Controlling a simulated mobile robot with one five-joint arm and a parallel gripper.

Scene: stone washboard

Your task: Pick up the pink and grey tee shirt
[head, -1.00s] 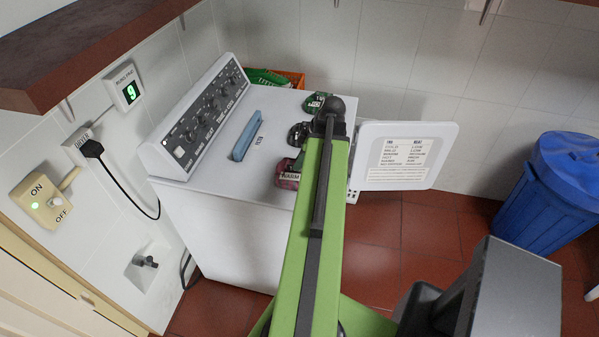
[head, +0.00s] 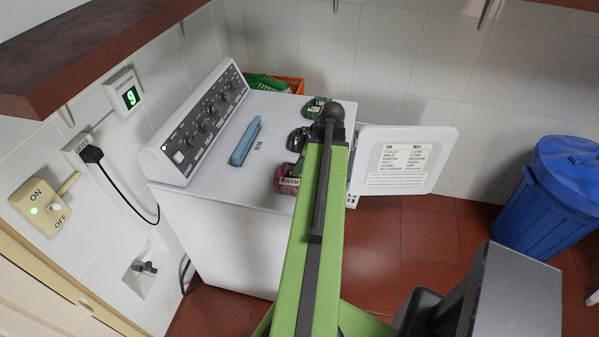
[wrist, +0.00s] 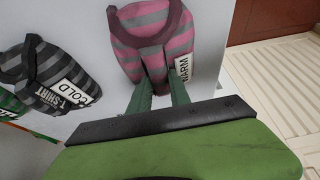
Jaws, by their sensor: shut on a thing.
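The pink and grey striped tee shirt (wrist: 150,38) is bunched up at the top of the wrist view, with a white WARM label. In the head view it shows at the front right edge of the white machine top (head: 287,180). My gripper (wrist: 158,88) has its two green fingers at the shirt's lower edge and is shut on it. The fingertips are partly hidden by the cloth. In the head view my green arm hides the gripper. I cannot tell whether the shirt is clear of the top.
A black and grey shirt labelled COLD (wrist: 48,72) lies close left of the pink one, with a green shirt (head: 316,108) beyond. A blue bar (head: 246,141) lies on the machine top. A white label panel (head: 403,160) juts out right. A blue bin (head: 548,195) stands far right.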

